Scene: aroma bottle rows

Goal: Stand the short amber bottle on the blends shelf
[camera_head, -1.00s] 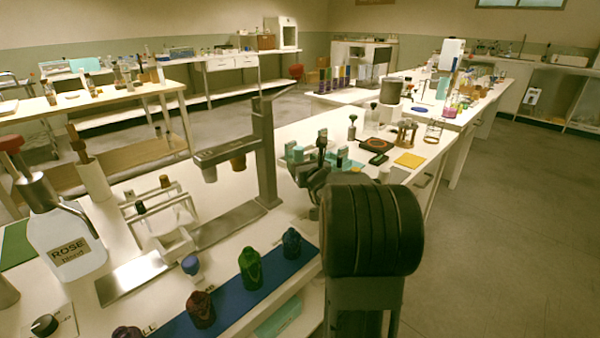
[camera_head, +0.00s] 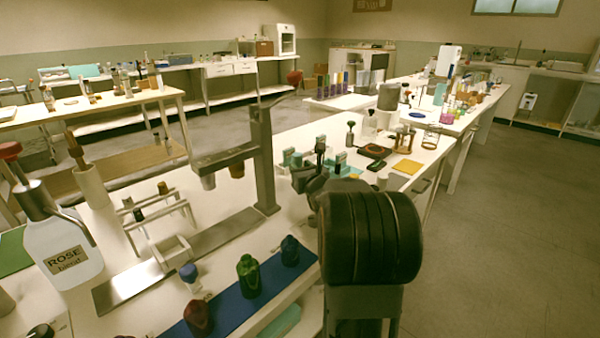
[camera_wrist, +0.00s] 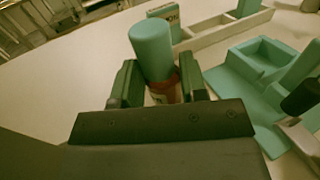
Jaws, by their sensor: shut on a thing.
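In the wrist view my gripper (camera_wrist: 158,88) is shut on a short bottle with a teal cap (camera_wrist: 152,48) and a reddish-amber body (camera_wrist: 162,92) carrying a pale label. The bottle stands roughly upright between the jaws, and its lower part is hidden behind the gripper. In the head view my gripper (camera_head: 318,182) is over the far part of the bench, partly hidden by my arm, and the held bottle cannot be made out clearly. I cannot tell which surface is the blends shelf; no such label is legible.
A teal open-topped tray (camera_wrist: 262,62) and a dark-capped item (camera_wrist: 302,96) lie right of the gripper. A blue strip (camera_head: 222,312) holds several dark-coloured bottles. A ROSE blend jug (camera_head: 62,240), metal stand (camera_head: 262,160) and white rack (camera_head: 160,212) stand on the left.

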